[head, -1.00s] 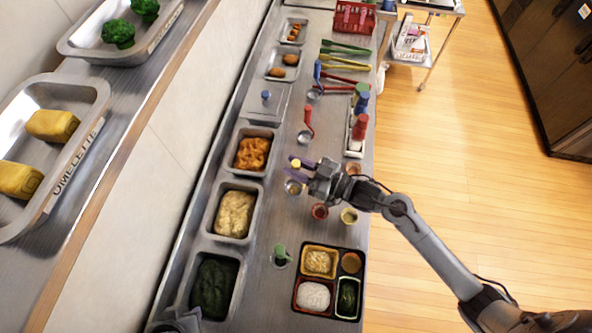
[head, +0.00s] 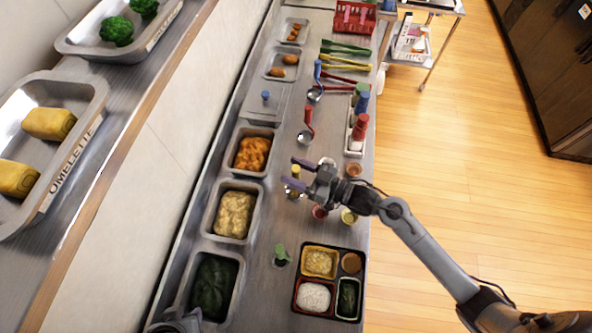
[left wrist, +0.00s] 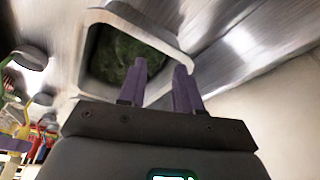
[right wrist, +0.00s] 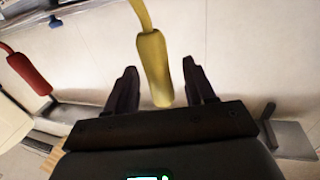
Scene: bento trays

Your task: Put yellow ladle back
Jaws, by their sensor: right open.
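The yellow ladle (head: 295,170) stands with its handle up on the counter, beside the tray of pale food. Its yellow handle (right wrist: 154,70) shows between the fingers in the right wrist view. My right gripper (head: 290,171) is open, with a finger on either side of the handle and a visible gap to each. My left gripper (left wrist: 160,66) is open and empty near the tray of dark green food (left wrist: 190,45). In the head view only a little of my left gripper shows at the bottom edge.
A red ladle (head: 309,120), a blue ladle (head: 317,75) and a green ladle (head: 281,252) stand along the counter. A bento box (head: 328,282) lies at the lower right. Bottles stand in a holder (head: 351,140) at the right edge. Small sauce cups are under my right arm.

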